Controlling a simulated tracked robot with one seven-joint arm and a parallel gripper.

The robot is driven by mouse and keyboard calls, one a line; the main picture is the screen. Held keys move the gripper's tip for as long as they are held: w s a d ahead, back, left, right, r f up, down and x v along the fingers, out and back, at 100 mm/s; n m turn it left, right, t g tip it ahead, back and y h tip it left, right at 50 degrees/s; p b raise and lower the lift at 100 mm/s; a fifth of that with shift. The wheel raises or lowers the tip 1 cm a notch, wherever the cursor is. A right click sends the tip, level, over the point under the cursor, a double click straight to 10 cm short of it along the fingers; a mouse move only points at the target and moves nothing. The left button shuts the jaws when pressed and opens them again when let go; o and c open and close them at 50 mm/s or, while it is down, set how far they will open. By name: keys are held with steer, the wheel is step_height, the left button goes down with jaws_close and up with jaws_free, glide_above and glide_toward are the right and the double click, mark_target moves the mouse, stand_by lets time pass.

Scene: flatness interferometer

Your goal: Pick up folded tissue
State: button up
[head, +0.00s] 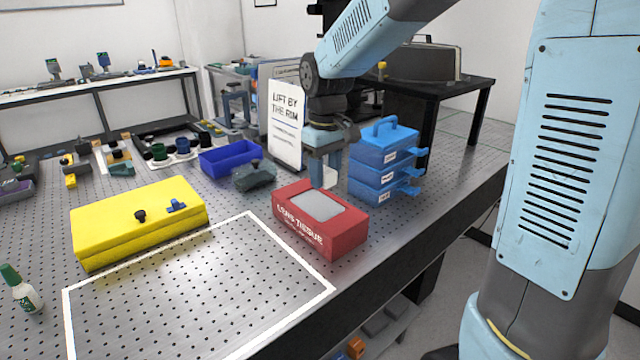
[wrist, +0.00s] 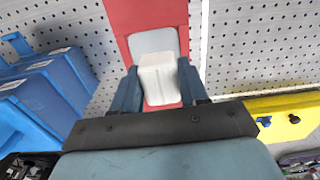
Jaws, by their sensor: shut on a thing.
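My gripper (head: 325,176) is above the far part of a red box labelled lens tissue (head: 345,238). The box has a grey opening (head: 307,205) on its top. In the wrist view my gripper (wrist: 160,72) is shut on a white folded tissue (wrist: 160,85), with one finger on each side of it. The tissue also shows in the head view (head: 329,178), partly hidden by the fingers. It is over the box's far end; I cannot tell whether it touches the box. The red box also shows beyond it in the wrist view (wrist: 145,15).
Blue stacked drawers (head: 383,165) stand just right of the gripper. A "LIFT BY THE RIM" sign (head: 286,125) and a blue bin (head: 228,157) are behind. A yellow case (head: 140,220) lies left. A white-outlined area (head: 200,295) on the perforated table is clear.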

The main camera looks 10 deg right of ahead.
steer(key=s+d+r, duration=0.2)
steer(key=s+r, duration=0.2)
steer(key=s, duration=0.5)
steer(key=shift+s+d+r, duration=0.2)
steer(key=shift+s+r, duration=0.05)
steer(key=shift+r, duration=0.15)
